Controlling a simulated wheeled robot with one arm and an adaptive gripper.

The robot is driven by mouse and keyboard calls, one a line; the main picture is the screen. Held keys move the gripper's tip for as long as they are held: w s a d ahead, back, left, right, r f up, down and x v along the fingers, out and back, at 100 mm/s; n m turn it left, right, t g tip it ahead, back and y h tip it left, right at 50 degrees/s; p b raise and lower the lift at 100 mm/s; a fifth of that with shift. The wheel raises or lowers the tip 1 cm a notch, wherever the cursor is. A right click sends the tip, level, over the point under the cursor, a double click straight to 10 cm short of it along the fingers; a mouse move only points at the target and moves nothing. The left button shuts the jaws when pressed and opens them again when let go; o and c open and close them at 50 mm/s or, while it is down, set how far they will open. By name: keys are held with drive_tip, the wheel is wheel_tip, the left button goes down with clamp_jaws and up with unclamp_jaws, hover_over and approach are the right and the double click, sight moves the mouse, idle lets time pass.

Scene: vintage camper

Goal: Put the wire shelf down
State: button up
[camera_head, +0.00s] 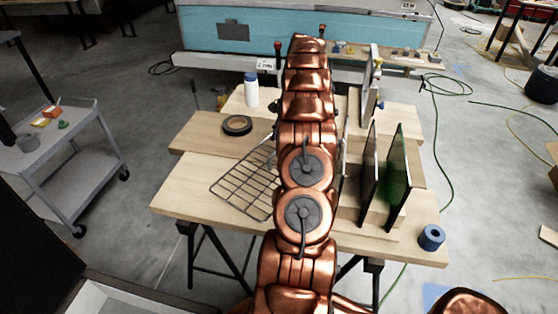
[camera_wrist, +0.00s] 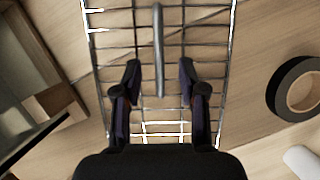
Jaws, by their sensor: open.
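The wire shelf (camera_head: 240,187) is a dark metal grid that lies on the light wooden worktable, left of my arm in the head view. Its right part is hidden behind my arm there. In the wrist view the wire shelf (camera_wrist: 158,47) stretches below my gripper (camera_wrist: 160,72), with a thicker grey bar along its middle. My two dark fingers are apart, one on each side of that bar's line. I see no wire clamped between them. The gripper itself is hidden by my arm in the head view.
A black tape roll (camera_head: 237,125) and a white bottle (camera_head: 251,90) stand beyond the shelf. Upright dark and green panels (camera_head: 398,180) stand in a wooden rack at the right. A blue roll (camera_head: 431,237) sits at the table's right corner. The table's front left is clear.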

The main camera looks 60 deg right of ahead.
drive_tip(key=shift+p+x, duration=1.25)
drive_tip(key=shift+x, duration=1.15)
drive_tip(key=shift+s+a+f, duration=0.1)
drive_tip(key=shift+f, duration=0.15)
drive_tip(key=shift+f+b, duration=0.25)
drive_tip(key=shift+b, duration=0.1)
drive_tip(key=shift+c, duration=0.4)
clamp_jaws()
